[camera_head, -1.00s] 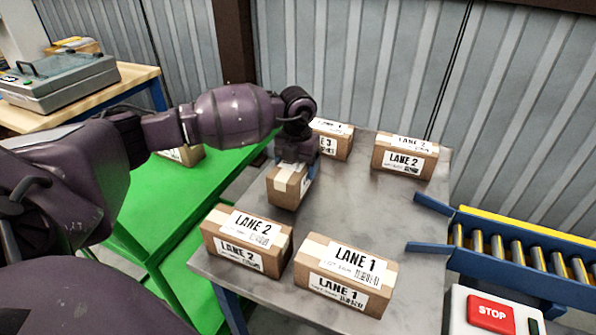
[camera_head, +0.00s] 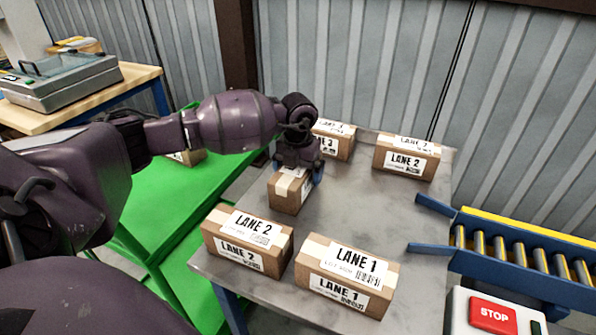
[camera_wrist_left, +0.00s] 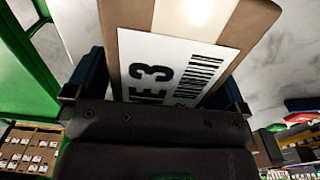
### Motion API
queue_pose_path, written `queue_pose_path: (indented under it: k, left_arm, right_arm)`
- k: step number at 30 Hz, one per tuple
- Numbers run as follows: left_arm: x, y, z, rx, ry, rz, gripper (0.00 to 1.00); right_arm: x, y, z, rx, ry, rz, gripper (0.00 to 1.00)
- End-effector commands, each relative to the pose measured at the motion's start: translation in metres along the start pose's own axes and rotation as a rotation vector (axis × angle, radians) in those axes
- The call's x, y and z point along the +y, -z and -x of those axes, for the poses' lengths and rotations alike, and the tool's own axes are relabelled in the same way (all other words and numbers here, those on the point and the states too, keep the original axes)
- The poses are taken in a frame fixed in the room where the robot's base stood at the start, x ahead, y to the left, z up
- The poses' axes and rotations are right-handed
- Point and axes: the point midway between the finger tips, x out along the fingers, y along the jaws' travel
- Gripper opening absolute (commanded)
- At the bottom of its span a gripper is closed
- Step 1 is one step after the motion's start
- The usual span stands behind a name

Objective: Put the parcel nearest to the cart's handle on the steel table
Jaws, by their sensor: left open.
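A brown LANE 3 parcel (camera_head: 287,195) with pale tape stands on the steel table (camera_head: 345,215), near its left edge. My left gripper (camera_head: 297,173) is over it, open, with one blue finger showing at the parcel's right side. In the left wrist view the parcel's label (camera_wrist_left: 165,70) lies between the open blue fingers (camera_wrist_left: 160,88). Whether either finger touches it is unclear. The green cart (camera_head: 165,205) stands left of the table. Another parcel (camera_head: 196,157) on it is partly hidden by my arm. My right gripper is out of view.
A LANE 2 parcel (camera_head: 245,243) and a LANE 1 parcel (camera_head: 345,275) stand at the table's front. A LANE 2 parcel (camera_head: 406,158) and a partly hidden one (camera_head: 336,142) stand at the back. A roller conveyor (camera_head: 530,255) and STOP box (camera_head: 494,313) are at right.

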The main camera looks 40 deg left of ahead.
Motion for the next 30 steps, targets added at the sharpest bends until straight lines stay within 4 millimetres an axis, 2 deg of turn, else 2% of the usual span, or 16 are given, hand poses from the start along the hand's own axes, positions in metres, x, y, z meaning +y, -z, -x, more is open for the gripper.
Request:
queue_pose_path:
  k: [5,9,18,24,30]
  left_arm:
    - [0.000,-0.001,0.024,-0.007,0.001,-0.001,1.00]
    - [0.000,-0.001,0.052,-0.009,0.000,0.000,1.00]
    - [0.000,0.000,0.103,-0.006,0.000,0.000,1.00]
    - [0.000,0.000,0.119,-0.003,0.001,-0.001,1.00]
    - [0.000,0.000,0.122,-0.001,0.000,0.000,1.00]
  right_arm:
    - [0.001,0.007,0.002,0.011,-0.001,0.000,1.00]
    - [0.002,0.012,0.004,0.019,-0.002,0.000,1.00]
    - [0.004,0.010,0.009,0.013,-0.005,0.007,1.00]
    - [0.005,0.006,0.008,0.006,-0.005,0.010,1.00]
    - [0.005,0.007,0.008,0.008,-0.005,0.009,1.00]
